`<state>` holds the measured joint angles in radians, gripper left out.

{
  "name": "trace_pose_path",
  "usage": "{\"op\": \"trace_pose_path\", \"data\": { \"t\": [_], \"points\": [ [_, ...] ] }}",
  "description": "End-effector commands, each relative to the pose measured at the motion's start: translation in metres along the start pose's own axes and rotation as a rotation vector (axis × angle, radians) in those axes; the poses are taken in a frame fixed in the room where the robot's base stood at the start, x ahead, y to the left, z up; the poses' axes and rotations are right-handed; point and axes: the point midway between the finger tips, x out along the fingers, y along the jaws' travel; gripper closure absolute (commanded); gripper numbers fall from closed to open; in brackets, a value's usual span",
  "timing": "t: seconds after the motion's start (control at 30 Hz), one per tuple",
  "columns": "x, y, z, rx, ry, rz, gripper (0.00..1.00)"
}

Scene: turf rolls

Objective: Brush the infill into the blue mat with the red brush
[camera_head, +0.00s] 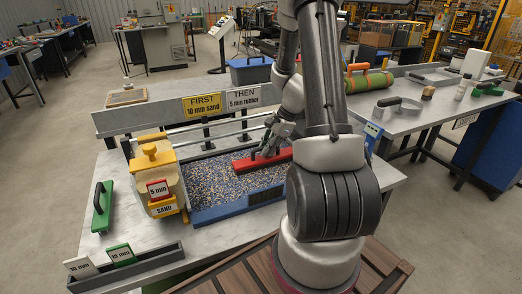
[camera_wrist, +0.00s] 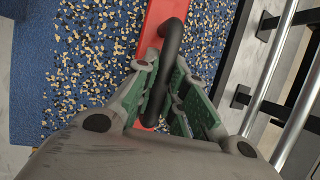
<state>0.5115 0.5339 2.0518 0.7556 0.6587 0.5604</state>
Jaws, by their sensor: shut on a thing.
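The red brush (camera_head: 264,160) lies across the right part of the blue mat (camera_head: 236,206), at its far side, in the head view. Its red body (camera_wrist: 152,28) and black handle (camera_wrist: 171,42) show in the wrist view. My gripper (camera_head: 276,143) is above the brush and shut on its black handle; the fingers (camera_wrist: 172,92) stand on both sides of the handle. Tan and dark infill (camera_head: 225,180) is scattered over the mat, and specks (camera_wrist: 85,55) show on the blue surface. My arm hides part of the mat's right side.
A yellow sand dispenser (camera_head: 158,175) stands left of the mat. Metal rails (camera_head: 225,135) and signs (camera_head: 201,106) stand behind the mat. A side table (camera_head: 415,112) is at the right.

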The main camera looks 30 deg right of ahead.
Motion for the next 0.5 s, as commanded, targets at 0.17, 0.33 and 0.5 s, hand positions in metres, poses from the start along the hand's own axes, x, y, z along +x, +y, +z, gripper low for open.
{"op": "trace_pose_path", "data": {
  "t": [0.17,0.33,0.5],
  "points": [
    [-0.001,0.0,-0.001,-0.001,0.0,0.0,1.0],
    [0.0,0.0,0.0,0.0,0.0,0.0,1.0],
    [0.004,0.0,0.009,-0.001,-0.001,0.001,1.0]
  ]
}}
